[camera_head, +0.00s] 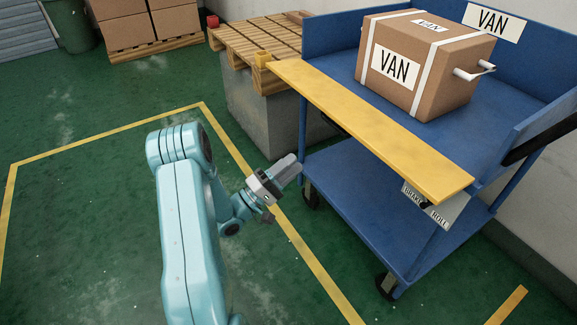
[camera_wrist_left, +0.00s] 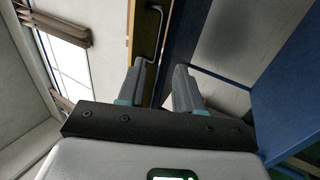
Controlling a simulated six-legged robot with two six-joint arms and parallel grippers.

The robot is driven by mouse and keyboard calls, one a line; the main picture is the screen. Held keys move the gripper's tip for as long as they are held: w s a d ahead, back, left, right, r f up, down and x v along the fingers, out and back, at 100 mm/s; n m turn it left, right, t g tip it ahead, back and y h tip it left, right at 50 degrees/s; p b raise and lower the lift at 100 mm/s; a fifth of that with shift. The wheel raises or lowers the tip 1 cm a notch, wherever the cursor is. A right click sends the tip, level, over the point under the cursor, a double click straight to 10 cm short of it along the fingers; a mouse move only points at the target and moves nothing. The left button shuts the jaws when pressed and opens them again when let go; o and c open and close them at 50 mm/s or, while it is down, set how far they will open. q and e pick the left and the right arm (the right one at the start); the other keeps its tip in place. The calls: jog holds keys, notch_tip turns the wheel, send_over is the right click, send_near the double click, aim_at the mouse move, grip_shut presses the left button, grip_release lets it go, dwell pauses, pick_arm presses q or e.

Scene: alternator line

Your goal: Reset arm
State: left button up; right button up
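My left arm (camera_head: 185,230) is teal and comes up from the bottom of the head view, over the green floor. Its left gripper (camera_head: 288,168) is left of the blue cart (camera_head: 345,185) and apart from it. In the left wrist view the two grey fingers of the gripper (camera_wrist_left: 165,82) stand apart with a clear gap between them. Nothing is held between them. My right gripper is in neither view.
A cardboard box (camera_head: 450,70) marked VAN sits on the cart's upper deck, behind a yellow front edge (camera_head: 370,130). A BRAKE/ROLL plate (camera_head: 436,208) hangs below. A wooden pallet (camera_head: 250,42) rests on a grey block (camera_head: 258,115). Open floor (camera_head: 80,220) lies left.

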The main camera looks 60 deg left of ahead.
pick_arm(q)
jog(key=shift+s, duration=0.15)
dwell(0.4)
jog(key=w+d+f+m+g+h, duration=0.1)
jog(key=w+d+f+h, duration=0.1)
jog(key=w+d, duration=0.5)
jog(key=w+d+f+m+g+h, duration=0.1)
jog(key=w+d+g+h, duration=0.1)
jog(key=d, duration=0.8)
jog(key=w+d+f+g+h, duration=0.1)
jog(key=w+d+f+h, duration=0.15)
jog(key=w+d, duration=0.45)
jog(key=s+d+f+m+g+y, duration=0.1)
jog(key=s+d+f+m+g, duration=0.3)
jog(key=d+f, duration=0.3)
jog(key=s+d+f+m+g+y, duration=0.1)
jog(key=s+d+f+m+g, duration=0.1)
jog(key=s+d+f+g, duration=0.35)
jog(key=s+f+m+g+y, duration=0.1)
jog(key=s+f+m+g, duration=0.35)
jog(key=s, duration=0.35)
jog(key=s+f+m+g, duration=0.3)
jog(key=s+f+g, duration=0.2)
jog(key=s, duration=0.3)
notch_tip(320, 180, up, 28)
jog(key=p, duration=2.8)
jog(key=shift+d+r, duration=0.15)
jog(key=shift+d, duration=0.25)
